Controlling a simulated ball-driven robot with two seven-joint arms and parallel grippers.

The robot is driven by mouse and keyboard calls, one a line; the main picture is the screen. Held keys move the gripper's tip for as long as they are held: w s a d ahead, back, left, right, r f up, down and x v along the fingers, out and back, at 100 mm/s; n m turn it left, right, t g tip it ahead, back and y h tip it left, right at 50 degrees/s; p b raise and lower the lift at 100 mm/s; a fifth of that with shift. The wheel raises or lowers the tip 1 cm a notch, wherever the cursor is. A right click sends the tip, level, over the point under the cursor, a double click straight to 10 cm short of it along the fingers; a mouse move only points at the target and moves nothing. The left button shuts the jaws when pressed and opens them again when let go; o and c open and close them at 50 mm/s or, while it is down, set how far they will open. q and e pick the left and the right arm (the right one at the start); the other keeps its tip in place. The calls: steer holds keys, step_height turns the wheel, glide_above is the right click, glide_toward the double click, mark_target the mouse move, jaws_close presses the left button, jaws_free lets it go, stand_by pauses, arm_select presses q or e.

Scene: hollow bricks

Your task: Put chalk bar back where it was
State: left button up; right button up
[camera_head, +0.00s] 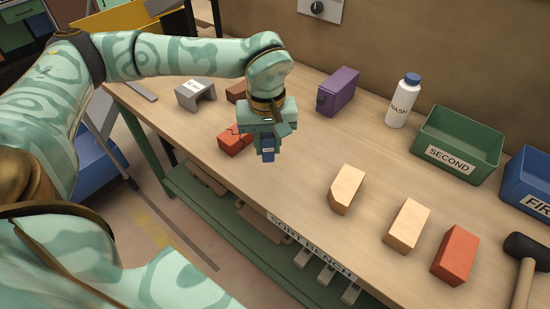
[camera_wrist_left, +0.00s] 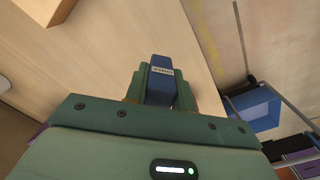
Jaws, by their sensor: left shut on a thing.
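The chalk bar (camera_wrist_left: 161,82) is a small dark blue block with a white label, seen in the left wrist view between the green fingers. In the head view its blue end (camera_head: 267,155) shows below the fingers. My left gripper (camera_head: 267,145) is shut on it, over the workbench (camera_head: 290,185) near its front edge. The gap between the bar and the bench top is hard to judge. A red brick (camera_head: 233,141) lies just left of the gripper, partly hidden by it. My right gripper is not in view.
A grey channel block (camera_head: 195,95), a brown-red brick (camera_head: 237,91) and a purple brick (camera_head: 337,92) stand behind. Rightward are a wash bottle (camera_head: 402,103), green SECOND bin (camera_head: 428,148), blue FIRST bin (camera_head: 519,191), cream bricks (camera_head: 405,225), red brick (camera_head: 455,256) and mallet (camera_head: 524,270). The bench middle is clear.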

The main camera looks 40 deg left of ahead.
arm_select(q)
steer(key=w+f, duration=0.1)
steer(key=f, duration=0.1)
steer(key=w+a+f+b, duration=0.1)
steer(key=w+f, duration=0.1)
steer(key=shift+f, duration=0.2)
steer(key=f, duration=0.1)
steer(key=f+b, duration=0.2)
steer(key=f, duration=0.1)
steer(key=shift+w+a, duration=0.2)
steer(key=shift+w, duration=0.15)
steer(key=shift+r, duration=0.15)
steer(key=o, duration=1)
